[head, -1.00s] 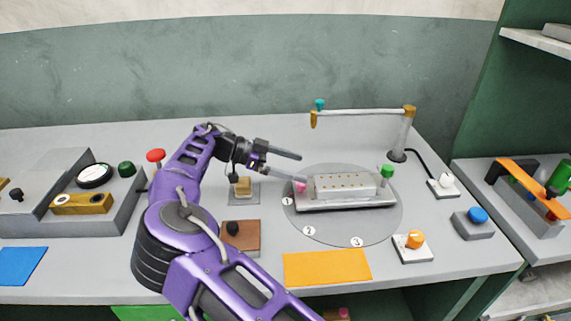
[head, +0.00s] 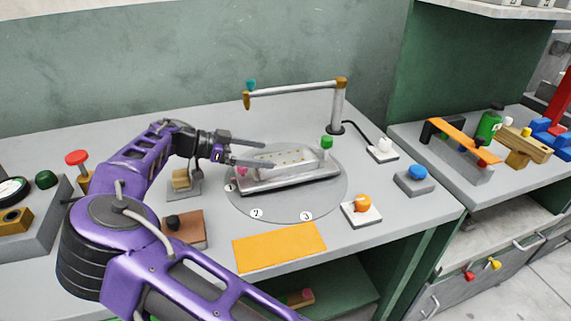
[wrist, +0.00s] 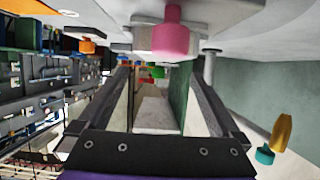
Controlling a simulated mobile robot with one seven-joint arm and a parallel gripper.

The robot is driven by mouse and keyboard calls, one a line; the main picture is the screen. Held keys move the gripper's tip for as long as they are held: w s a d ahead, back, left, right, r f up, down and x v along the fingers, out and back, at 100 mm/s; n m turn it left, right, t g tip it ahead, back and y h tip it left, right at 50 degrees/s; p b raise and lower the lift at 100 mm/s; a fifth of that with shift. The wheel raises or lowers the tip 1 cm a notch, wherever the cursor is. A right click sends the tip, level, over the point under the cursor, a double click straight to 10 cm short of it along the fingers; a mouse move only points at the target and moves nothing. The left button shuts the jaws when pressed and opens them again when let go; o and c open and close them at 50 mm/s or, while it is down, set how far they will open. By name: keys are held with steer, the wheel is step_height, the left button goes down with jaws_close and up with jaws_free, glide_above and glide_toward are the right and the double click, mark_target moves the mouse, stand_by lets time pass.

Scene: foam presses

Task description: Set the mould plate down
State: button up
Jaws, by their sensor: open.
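The mould plate (head: 305,174) is a long grey slab with a raised, hole-dotted top. It lies flat on a round grey disc (head: 284,207) marked with numbers. A pink knob (head: 242,172) stands at its left end and a green knob (head: 327,142) at its right end. My gripper (head: 266,154) is open and empty, its fingers spread over the plate's left part and partly covering it. In the wrist view the pink knob (wrist: 176,35) is close, above the open fingers in the picture.
A bracket with a horizontal bar (head: 295,90) stands behind the disc. An orange knob (head: 363,203), a blue button (head: 417,173) and a yellow mat (head: 280,247) lie around it. A brown block (head: 184,229) sits to the left. A side bench stands at right.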

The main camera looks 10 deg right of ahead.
mark_target(284, 158)
steer(key=x, duration=0.8)
steer(key=shift+w+f, duration=0.15)
steer(key=shift+f, duration=0.1)
steer(key=shift+r, duration=0.1)
jaws_close()
